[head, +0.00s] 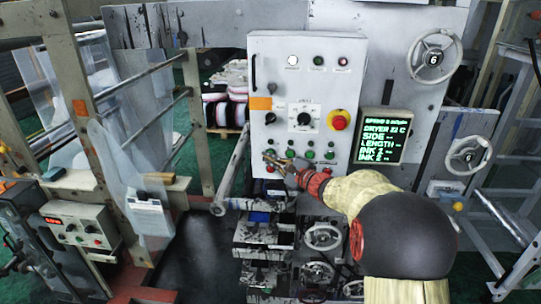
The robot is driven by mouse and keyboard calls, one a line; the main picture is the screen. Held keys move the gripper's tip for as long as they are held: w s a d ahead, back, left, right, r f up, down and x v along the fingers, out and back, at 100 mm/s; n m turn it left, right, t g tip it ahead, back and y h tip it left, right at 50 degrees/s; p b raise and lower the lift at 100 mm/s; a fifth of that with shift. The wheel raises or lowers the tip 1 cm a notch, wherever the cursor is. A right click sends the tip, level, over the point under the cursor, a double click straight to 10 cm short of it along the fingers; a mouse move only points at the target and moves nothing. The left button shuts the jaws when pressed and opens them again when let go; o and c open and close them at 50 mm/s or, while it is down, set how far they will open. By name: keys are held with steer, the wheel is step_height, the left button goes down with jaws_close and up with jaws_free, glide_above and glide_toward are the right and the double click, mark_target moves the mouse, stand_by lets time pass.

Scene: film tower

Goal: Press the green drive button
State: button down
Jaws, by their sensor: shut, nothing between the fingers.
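A light grey control panel (345,65) stands upright in the middle of the head view. Its lower part carries a row of green buttons, one at the left (269,144) and others farther right (310,154). Labels are too small to read, so I cannot tell which is the drive button. My gripper (267,157) is shut and empty, its tips in front of the panel's lower left, just below the left green button. Contact with the panel cannot be made out. My gripper and wrist hide part of the lower button rows.
A red knob on yellow (338,121) and a black dial (303,118) sit above the green buttons. A display (381,136) with green text is at the panel's right. Handwheels (433,58) stand at the right.

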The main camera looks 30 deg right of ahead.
steer(key=shift+w, duration=0.1)
steer(key=shift+w+d+b, duration=0.25)
steer(key=shift+b, duration=0.3)
